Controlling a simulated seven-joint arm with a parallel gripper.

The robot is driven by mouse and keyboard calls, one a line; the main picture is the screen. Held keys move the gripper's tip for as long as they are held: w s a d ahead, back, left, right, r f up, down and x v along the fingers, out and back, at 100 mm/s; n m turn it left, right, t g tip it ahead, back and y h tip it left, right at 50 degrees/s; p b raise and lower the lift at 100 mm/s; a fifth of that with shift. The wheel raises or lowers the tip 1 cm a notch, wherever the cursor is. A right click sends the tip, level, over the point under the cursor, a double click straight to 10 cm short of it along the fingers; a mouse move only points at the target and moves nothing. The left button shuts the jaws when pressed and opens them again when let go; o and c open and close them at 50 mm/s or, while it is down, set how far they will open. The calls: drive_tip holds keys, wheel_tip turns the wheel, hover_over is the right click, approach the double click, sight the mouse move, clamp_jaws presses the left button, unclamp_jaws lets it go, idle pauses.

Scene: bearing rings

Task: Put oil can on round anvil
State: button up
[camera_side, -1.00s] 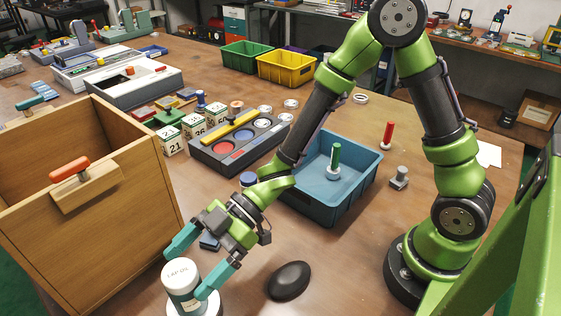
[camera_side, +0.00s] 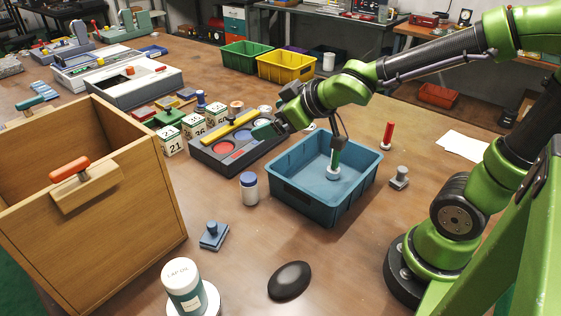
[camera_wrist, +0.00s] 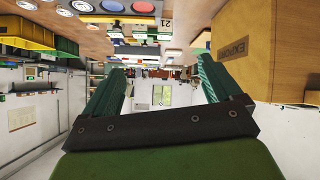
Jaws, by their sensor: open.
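A green can with a white lid (camera_side: 184,283), the likely oil can, stands upright at the front edge of the side view. It appears to rest on a pale round base (camera_side: 213,300), the likely round anvil, whose lower part is cut off by the frame. My gripper (camera_side: 270,127) is far from the can, raised over the grey tray with round wells. Its two teal fingers show spread apart and empty in the wrist view (camera_wrist: 160,85).
An open wooden box (camera_side: 130,190) is at left.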

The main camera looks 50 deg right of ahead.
drive_tip(key=s+r+m+g+y, duration=0.1)
drive_tip(key=s+m, duration=0.5)
drive_tip(key=s, duration=0.7)
drive_tip(key=r+g, duration=0.1)
drive_tip(key=g, duration=0.1)
drive_tip(key=shift+s+m+g+y, duration=0.3)
drive_tip(key=shift+m+y, duration=0.1)
